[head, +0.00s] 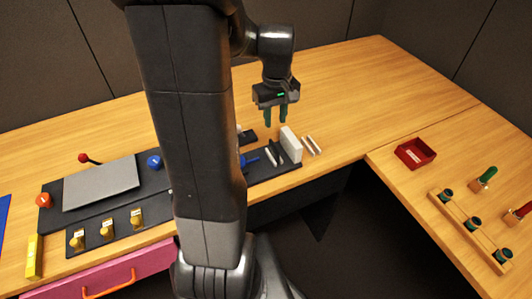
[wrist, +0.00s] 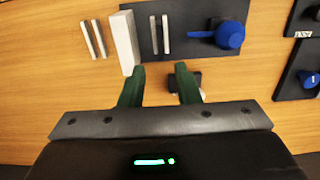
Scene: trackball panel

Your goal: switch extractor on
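No part carries a readable extractor label, so I cannot tell which control is the extractor switch. A small black block (head: 248,136) sits on the table behind the panel strip in the head view. In the wrist view a small dark block (wrist: 187,78) lies partly hidden behind the right finger. A blue knob with a stem (head: 250,160) is on the dark panel; it also shows in the wrist view (wrist: 230,35). My gripper (head: 276,121) is open and empty above the table, behind the white block (head: 291,143). Its green fingers are apart in the wrist view (wrist: 160,68).
Pale slats (head: 312,145) lie beside the white block. At left are a grey plate (head: 101,184), a red-tipped lever (head: 86,159), another blue knob (head: 154,162) and several yellow switches (head: 107,229). A red tray (head: 415,153) is at right. My arm hides the panel's middle.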

